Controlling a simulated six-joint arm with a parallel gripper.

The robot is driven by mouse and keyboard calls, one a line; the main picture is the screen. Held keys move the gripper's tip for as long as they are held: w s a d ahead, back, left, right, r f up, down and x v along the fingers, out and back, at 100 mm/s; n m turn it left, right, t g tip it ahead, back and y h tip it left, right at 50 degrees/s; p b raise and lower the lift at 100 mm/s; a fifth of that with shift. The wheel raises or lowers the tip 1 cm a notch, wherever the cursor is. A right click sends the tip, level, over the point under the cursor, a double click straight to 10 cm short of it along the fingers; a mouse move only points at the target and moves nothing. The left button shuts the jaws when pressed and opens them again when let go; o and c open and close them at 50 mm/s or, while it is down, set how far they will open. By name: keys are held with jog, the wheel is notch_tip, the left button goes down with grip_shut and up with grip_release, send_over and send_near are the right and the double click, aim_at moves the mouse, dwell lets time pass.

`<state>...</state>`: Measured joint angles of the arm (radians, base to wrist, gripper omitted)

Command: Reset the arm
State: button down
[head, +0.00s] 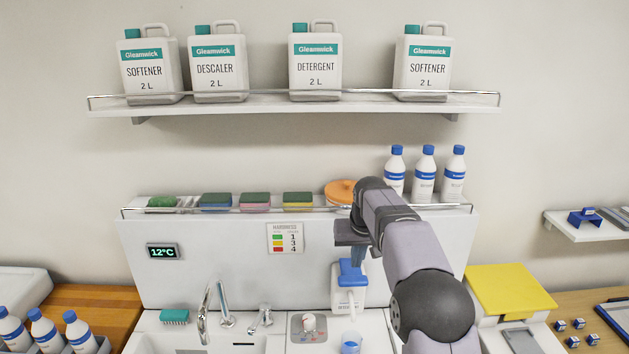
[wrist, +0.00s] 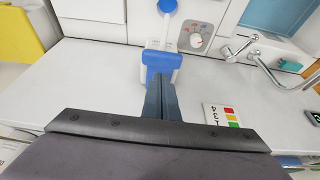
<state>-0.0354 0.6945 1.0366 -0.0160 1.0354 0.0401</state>
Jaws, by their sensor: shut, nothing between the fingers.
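My gripper (head: 358,262) hangs from my arm in front of the white back panel (head: 205,285), fingers pointing down. In the wrist view its two dark fingers (wrist: 162,90) are together with nothing between them. Just beyond the fingertips is a white dispenser (head: 347,299) with a blue top (head: 351,271). The blue top also shows in the wrist view (wrist: 161,62). I cannot tell whether the fingertips touch it.
Three blue-capped bottles (head: 425,175) stand on the ledge behind my arm. White jugs (head: 315,70) stand on the upper shelf. A yellow-lidded bin (head: 510,290) is at right.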

jog(key=s+f+g+b, duration=0.1)
jog(key=s+f+b, duration=0.2)
jog(key=s+f, duration=0.4)
jog(key=s+d+f+g+b, duration=0.1)
jog(key=s+f, duration=0.5)
jog(key=s, duration=1.3)
jog(key=s+f+g+b, duration=0.2)
jog(key=s+f+b, duration=0.2)
jog(key=s, duration=0.9)
notch_tip(320, 180, down, 4)
jog(key=shift+s+d+r+b, duration=0.15)
jog(key=shift+s+d+b, duration=0.05)
jog(key=shift+d+b, duration=0.2)
